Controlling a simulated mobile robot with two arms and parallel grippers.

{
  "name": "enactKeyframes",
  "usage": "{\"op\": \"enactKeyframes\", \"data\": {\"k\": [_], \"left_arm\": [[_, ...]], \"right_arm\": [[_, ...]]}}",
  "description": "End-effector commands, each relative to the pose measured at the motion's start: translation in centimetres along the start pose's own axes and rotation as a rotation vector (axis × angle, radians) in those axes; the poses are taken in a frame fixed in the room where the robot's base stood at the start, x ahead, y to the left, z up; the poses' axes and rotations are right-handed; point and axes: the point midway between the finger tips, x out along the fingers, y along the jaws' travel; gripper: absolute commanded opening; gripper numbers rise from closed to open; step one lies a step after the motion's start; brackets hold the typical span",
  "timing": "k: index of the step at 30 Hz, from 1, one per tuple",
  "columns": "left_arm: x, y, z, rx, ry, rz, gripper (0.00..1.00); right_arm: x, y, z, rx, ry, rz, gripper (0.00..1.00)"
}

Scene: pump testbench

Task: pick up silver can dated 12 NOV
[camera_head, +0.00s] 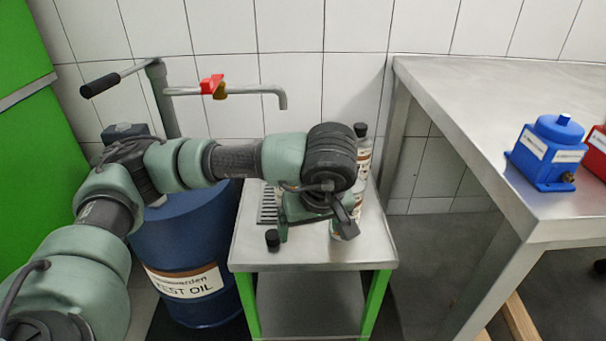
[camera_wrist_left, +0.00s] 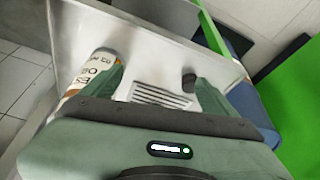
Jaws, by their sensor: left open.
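A white-and-brown labelled container (camera_head: 345,230) stands on the small steel table, partly hidden behind my left gripper (camera_head: 315,228). A labelled container also shows in the left wrist view (camera_wrist_left: 92,72), with part of an oil label and a brownish band; no date can be read. My left gripper (camera_wrist_left: 155,78) is open, pointing down over the table, with nothing seen between its fingers. The container is beside one finger, overlapped by it, not between the fingers. No can is clearly identifiable as the silver one dated 12 NOV. My right gripper is not in view.
The small steel table (camera_head: 310,256) has a slotted grate (camera_wrist_left: 160,97). A black-capped bottle (camera_head: 362,148) stands at its back. A blue oil drum (camera_head: 190,245) is left; a steel bench (camera_head: 480,100) with a blue pump (camera_head: 550,150) is right.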

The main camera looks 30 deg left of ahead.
Motion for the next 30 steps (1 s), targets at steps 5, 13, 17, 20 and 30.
{"op": "enactKeyframes", "data": {"k": [5, 13, 17, 20, 30], "left_arm": [[0.4, -0.5, -1.9, 0.006, 0.033, -0.009, 0.88], [2.5, -0.4, -7.3, 0.001, 0.029, -0.009, 0.88], [3.5, -0.3, -9.9, 0.001, 0.028, -0.008, 0.88], [4.3, -0.3, -11.9, 0.002, 0.028, -0.007, 0.88], [5.4, -0.2, -15.1, 0.006, 0.027, -0.006, 0.88]], "right_arm": [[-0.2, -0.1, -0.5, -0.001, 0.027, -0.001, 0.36], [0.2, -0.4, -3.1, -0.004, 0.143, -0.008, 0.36], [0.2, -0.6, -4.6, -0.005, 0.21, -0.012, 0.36], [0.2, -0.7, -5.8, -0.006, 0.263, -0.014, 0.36], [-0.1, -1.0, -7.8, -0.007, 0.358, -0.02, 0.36]]}}
